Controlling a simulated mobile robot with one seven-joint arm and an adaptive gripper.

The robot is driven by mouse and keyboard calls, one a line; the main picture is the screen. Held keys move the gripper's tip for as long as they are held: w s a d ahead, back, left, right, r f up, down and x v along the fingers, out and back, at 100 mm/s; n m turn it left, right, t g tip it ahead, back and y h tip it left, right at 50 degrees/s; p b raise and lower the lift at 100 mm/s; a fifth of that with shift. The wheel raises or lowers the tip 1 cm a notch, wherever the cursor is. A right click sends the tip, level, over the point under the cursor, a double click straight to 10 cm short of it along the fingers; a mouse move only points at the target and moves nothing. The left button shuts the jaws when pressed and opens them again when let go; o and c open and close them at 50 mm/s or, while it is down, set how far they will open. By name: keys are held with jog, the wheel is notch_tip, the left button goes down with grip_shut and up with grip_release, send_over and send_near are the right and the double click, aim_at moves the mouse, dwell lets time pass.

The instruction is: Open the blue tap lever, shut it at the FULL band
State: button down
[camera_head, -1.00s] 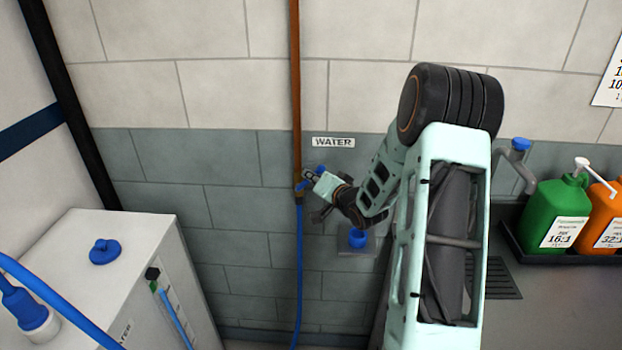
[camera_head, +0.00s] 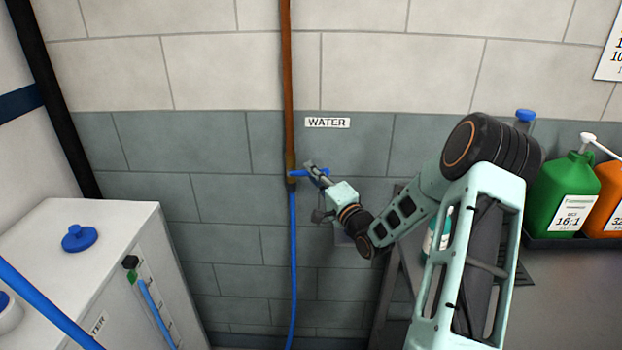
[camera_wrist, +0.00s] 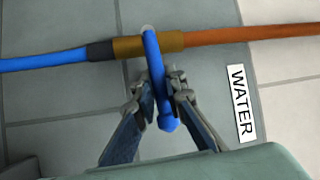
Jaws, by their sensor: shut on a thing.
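The blue tap lever (camera_head: 298,173) is on the wall pipe under the WATER sign. It points right, about square to the pipe, and also crosses the brass valve body in the wrist view (camera_wrist: 153,62). My gripper (camera_head: 313,170) is shut on the lever; in the wrist view its fingers (camera_wrist: 157,88) lie on both sides of it. The gauge (camera_head: 156,306) on the white tank (camera_head: 105,235) shows a blue column. Its top is close to a green mark (camera_head: 132,277) near the upper end; no FULL lettering is readable.
A copper pipe (camera_head: 287,80) runs down to the valve, and a blue hose (camera_head: 293,260) hangs below it. A blue cap (camera_head: 79,238) sits on the tank. Green (camera_head: 567,195) and orange bottles stand on the right counter.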

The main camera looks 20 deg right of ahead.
jog(key=shift+f+m+t+b, duration=0.3)
jog(key=shift+m+b, duration=0.1)
jog(key=shift+m, duration=0.2)
jog(key=c, duration=2.2)
grip_release()
jog(key=shift+c, duration=0.2)
jog(key=v, duration=1.2)
jog(key=shift+s+r, duration=0.1)
